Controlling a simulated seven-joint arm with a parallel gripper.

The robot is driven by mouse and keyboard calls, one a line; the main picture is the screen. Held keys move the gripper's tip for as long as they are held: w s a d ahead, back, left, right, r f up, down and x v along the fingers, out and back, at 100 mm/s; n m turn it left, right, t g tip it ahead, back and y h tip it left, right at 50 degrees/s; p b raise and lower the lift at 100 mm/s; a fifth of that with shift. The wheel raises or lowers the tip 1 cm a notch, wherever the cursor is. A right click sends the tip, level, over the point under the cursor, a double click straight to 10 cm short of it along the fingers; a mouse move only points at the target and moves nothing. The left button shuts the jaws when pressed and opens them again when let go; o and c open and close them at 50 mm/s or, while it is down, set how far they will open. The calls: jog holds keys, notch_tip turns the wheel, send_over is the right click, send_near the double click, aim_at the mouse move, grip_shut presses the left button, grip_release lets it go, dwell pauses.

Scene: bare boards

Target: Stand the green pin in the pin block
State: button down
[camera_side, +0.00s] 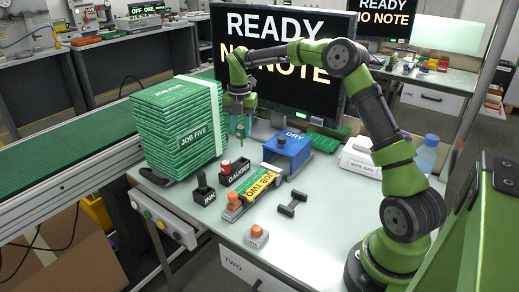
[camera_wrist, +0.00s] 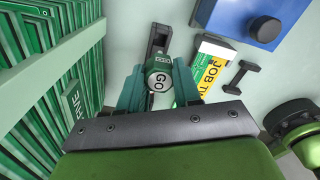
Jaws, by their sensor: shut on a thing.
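The green pin (camera_wrist: 158,72) has a pale end marked GO and sits between the two fingers of my gripper (camera_wrist: 160,92) in the wrist view. My gripper (camera_side: 240,122) is shut on it. In the side view the pin hangs below the gripper, small and partly hidden by the fingers. The black block marked GAUGES (camera_side: 235,178) stands on the table, lower in the side view than the pin, with a red-topped pin (camera_side: 226,167) in it. A black block (camera_wrist: 158,38) shows just beyond the pin in the wrist view, partly hidden by it.
A tall stack of green JOB FIVE boards (camera_side: 178,128) stands close at the left. A blue DRY box (camera_side: 288,153), a JOB TWO strip (camera_side: 258,186), an INK block (camera_side: 204,194) and a black bar (camera_side: 293,203) lie around. A monitor (camera_side: 285,70) stands behind.

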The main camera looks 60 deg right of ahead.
jog(key=shift+f, duration=3.95)
jog(key=c, duration=0.7)
grip_release()
notch_tip(320, 180, up, 17)
jog(key=shift+f, duration=0.1)
